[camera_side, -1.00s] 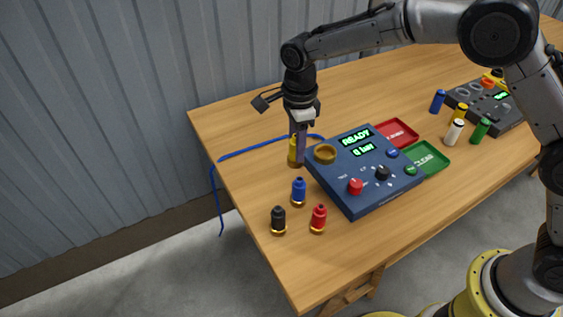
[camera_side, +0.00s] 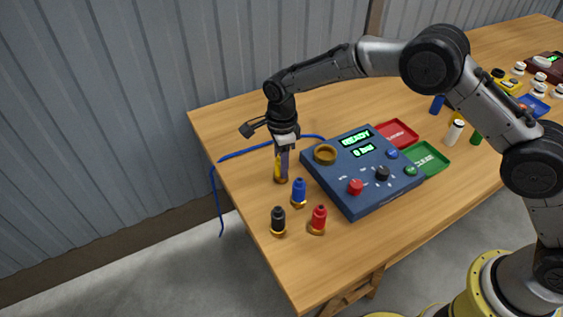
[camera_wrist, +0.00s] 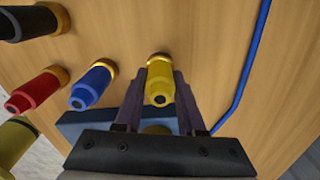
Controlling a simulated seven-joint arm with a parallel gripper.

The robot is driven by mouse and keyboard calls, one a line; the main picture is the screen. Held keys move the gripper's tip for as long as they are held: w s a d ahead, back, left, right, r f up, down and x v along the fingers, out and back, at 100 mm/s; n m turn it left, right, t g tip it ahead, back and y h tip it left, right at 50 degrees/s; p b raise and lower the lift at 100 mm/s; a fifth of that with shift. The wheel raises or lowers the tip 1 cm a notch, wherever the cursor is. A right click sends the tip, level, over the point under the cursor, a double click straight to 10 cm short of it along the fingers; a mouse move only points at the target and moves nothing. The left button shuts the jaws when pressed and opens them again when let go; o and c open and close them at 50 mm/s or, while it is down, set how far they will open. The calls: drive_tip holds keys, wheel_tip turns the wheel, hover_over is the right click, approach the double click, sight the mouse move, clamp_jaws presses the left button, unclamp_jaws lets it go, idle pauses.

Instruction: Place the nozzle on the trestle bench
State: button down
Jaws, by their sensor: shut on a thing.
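My gripper (camera_side: 282,160) points down and is shut on the yellow nozzle (camera_side: 280,175) with its gold base ring. In the wrist view the yellow nozzle (camera_wrist: 159,86) stands between my two fingers, base end away from me. It is upright at the bench surface, left of the console; I cannot tell whether its base touches the wood. The trestle bench (camera_side: 345,255) is a wooden top. Beside the held nozzle stand a blue nozzle (camera_side: 299,191), a black nozzle (camera_side: 278,220) and a red nozzle (camera_side: 318,218).
The blue console (camera_side: 345,195) reads READY and 0 bar and has an empty gold ring socket (camera_side: 325,154). A blue hose (camera_side: 245,152) lies behind my gripper. Red (camera_side: 398,133) and green (camera_side: 430,158) trays lie behind the console. The bench front is bare.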

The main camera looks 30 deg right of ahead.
drive_tip(key=c, duration=0.5)
unclamp_jaws()
drive_tip(key=shift+f, duration=0.15)
wheel_tip(320, 180, up, 12)
drive_tip(key=shift+r, duration=0.2)
